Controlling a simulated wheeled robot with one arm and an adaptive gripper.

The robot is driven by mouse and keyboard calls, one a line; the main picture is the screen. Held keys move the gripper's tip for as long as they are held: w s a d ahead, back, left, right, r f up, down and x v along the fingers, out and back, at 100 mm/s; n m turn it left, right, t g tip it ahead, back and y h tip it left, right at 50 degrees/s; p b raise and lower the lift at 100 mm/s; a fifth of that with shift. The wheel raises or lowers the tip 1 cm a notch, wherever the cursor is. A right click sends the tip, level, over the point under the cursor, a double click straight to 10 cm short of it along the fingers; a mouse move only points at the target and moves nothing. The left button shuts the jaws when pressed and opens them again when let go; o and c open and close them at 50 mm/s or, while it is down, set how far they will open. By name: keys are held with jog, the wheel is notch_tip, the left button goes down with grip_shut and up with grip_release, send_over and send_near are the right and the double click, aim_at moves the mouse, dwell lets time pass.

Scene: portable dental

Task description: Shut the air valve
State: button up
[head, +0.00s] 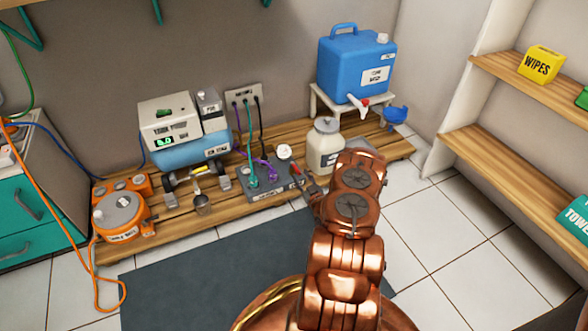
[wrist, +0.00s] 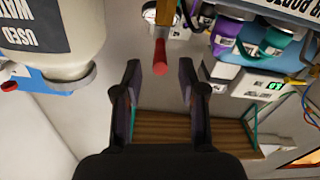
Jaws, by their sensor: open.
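The air valve's red lever (head: 295,169) shows in the head view at the right end of a grey manifold box (head: 258,186), beside a round white gauge (head: 284,152). In the wrist view the red lever grip (wrist: 160,58) points toward me from a brass-coloured part (wrist: 165,14) at the top. My gripper (wrist: 160,72) is open, with one finger on each side of the lever's end. I cannot tell how deep the lever lies between the fingertips. In the head view my gripper (head: 312,190) is dark and small, just right of the manifold, partly hidden by my copper arm.
A white used-water bottle (head: 325,147) stands close to my gripper, also at upper left in the wrist view (wrist: 55,35). Purple and green hoses (head: 252,170) rise from the manifold. A blue water tank (head: 357,65) stands behind. The floor mat (head: 215,265) is clear.

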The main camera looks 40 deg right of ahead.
aim_at(296, 167)
jog(key=b+x, duration=0.3)
jog(key=x, duration=0.3)
jog(key=shift+w+d+f, duration=0.1)
jog(key=shift+w, duration=0.05)
jog(key=shift+w+d, duration=0.2)
jog(key=shift+w, duration=0.4)
jog(key=shift+c, duration=0.3)
grip_shut()
